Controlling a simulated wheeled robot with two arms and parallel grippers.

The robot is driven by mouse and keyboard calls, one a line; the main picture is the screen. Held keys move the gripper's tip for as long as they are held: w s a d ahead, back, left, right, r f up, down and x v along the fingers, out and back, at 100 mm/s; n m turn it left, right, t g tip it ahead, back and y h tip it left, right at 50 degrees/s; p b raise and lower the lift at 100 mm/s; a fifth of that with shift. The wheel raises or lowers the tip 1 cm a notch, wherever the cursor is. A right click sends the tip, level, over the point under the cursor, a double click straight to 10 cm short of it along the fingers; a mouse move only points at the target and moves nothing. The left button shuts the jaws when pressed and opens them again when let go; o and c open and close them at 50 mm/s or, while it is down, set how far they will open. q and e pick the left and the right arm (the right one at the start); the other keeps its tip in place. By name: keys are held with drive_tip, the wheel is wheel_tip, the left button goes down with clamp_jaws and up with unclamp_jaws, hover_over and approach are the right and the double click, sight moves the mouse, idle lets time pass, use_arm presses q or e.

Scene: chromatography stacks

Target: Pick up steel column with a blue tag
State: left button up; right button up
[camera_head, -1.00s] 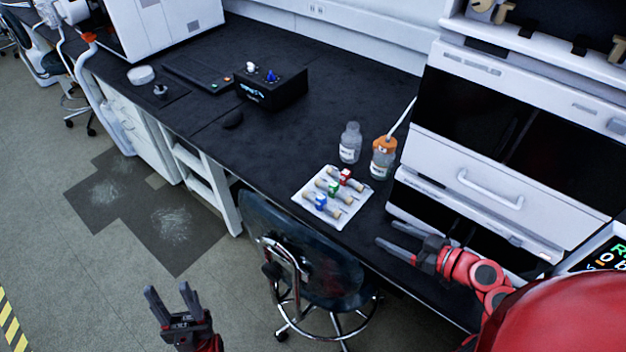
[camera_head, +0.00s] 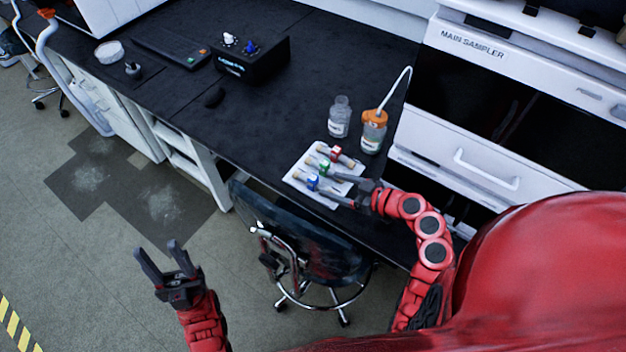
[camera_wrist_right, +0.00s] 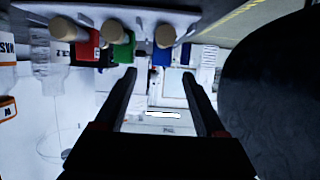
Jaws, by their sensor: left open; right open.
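The steel column with a blue tag (camera_head: 313,183) lies on a white tray (camera_head: 299,163), nearest the bench's front edge. Beside it lie a green-tagged column (camera_head: 325,166) and a red-tagged column (camera_head: 336,153). My right gripper (camera_head: 347,192) is open at the right side of the tray, close to the near columns; in the head view it hides part of their right ends. In the right wrist view, the blue-tagged column (camera_wrist_right: 163,48) shows beyond the open, empty fingers (camera_wrist_right: 160,82). My left gripper (camera_head: 161,256) is open and empty over the floor.
A clear bottle (camera_head: 339,118) and an orange-capped bottle with a tube (camera_head: 373,131) stand behind the tray. A white sampler cabinet (camera_head: 480,150) rises to the right. A chair (camera_head: 300,245) stands before the bench.

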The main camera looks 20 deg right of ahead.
sight(315, 179)
drive_tip(key=p+x, duration=0.2)
drive_tip(key=x, duration=0.3)
drive_tip(key=shift+w+a+r+p, duration=0.2)
drive_tip(key=shift+a+r+p, duration=0.1)
drive_tip(key=shift+a+p, duration=0.1)
drive_tip(key=shift+w+f, duration=0.15)
drive_tip(key=shift+f, duration=0.05)
clamp_jaws()
